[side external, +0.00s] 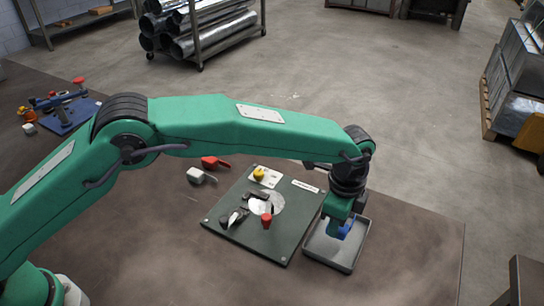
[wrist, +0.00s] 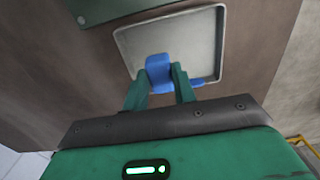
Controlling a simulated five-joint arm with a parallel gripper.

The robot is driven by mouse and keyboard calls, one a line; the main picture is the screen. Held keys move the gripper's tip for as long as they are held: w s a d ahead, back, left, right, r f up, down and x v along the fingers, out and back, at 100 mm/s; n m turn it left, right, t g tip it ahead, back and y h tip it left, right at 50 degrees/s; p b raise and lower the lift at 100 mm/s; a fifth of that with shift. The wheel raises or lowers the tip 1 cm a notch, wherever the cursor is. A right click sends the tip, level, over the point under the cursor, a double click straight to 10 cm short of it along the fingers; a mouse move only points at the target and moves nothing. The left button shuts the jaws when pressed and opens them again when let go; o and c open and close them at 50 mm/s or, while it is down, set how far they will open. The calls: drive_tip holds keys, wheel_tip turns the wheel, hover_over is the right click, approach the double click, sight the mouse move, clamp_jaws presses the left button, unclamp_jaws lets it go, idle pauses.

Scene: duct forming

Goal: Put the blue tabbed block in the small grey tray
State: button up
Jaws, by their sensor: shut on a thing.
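The blue tabbed block (side external: 346,229) is between the fingers of my gripper (side external: 339,228) in the side external view. The wrist view shows my gripper (wrist: 160,82) shut on the blue tabbed block (wrist: 158,67). The small grey tray (side external: 323,256) lies on the table right of the dark green board, and my gripper is over it. In the wrist view the block overlaps the near part of the tray (wrist: 205,25). I cannot tell whether the block touches the tray floor. The fingers hide part of the block.
The dark green board (side external: 285,240) beside the tray carries a silver disc, black clamps, a red knob (side external: 266,221) and a yellow knob (side external: 259,174). Red-handled (side external: 214,163) and white-grey (side external: 200,176) pieces lie behind it. The table's right edge is close to the tray.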

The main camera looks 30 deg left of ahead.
drive_tip(key=shift+f, duration=0.1)
drive_tip(key=shift+f, duration=1.9)
drive_tip(key=shift+f, duration=0.1)
drive_tip(key=o, duration=1)
wheel_tip(320, 180, up, 12)
drive_tip(key=shift+r, duration=0.15)
